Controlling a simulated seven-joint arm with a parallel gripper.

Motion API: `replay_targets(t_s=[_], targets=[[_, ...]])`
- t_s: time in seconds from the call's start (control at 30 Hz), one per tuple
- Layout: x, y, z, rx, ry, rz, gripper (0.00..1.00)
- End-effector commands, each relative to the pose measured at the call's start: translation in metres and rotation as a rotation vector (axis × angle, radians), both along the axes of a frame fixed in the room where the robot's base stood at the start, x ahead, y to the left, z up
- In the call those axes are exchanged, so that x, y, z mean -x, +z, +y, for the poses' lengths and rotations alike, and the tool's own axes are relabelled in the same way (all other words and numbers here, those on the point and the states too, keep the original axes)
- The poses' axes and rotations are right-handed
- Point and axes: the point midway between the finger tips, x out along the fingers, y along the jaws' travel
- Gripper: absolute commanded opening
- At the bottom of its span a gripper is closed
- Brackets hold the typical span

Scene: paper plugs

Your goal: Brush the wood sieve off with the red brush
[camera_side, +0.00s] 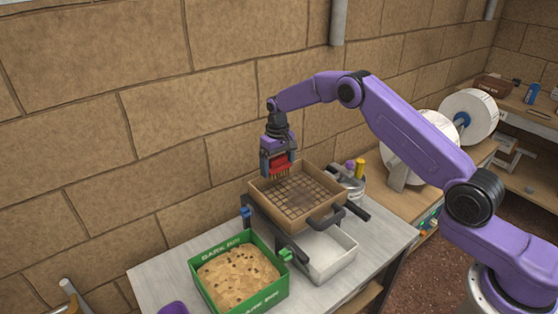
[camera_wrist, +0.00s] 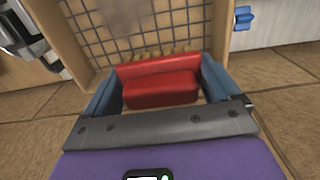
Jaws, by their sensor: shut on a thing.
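The wood sieve (camera_side: 297,196) is a square wooden frame with a wire mesh floor, resting on a dark stand over the table. In the wrist view its mesh (camera_wrist: 150,25) shows at the top. My gripper (camera_side: 277,160) is above the sieve's back left edge, shut on the red brush (camera_side: 280,163). In the wrist view the red brush (camera_wrist: 160,82) sits between the blue-grey fingers, with tan bristle tips showing just past it by the mesh. I cannot tell whether the bristles touch the sieve. A brownish smear shows on the mesh.
A green box (camera_side: 240,275) of tan flakes labelled bark stands at the front left. A white tray (camera_side: 328,252) is under the sieve. Dark handles and a metal can (camera_side: 350,185) sit right of the sieve. The stone wall (camera_side: 150,120) is close behind.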

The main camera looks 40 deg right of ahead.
Motion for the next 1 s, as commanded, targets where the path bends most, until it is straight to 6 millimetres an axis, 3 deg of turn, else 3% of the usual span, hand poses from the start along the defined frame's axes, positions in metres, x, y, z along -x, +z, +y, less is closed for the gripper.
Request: replay_targets(t_s=[0.63, 1.0], targets=[[0.001, -0.065, 0.0, 0.0, 0.0, 0.003, 0.65], [0.036, -0.066, 0.0, 0.0, 0.0, 0.003, 0.65]])
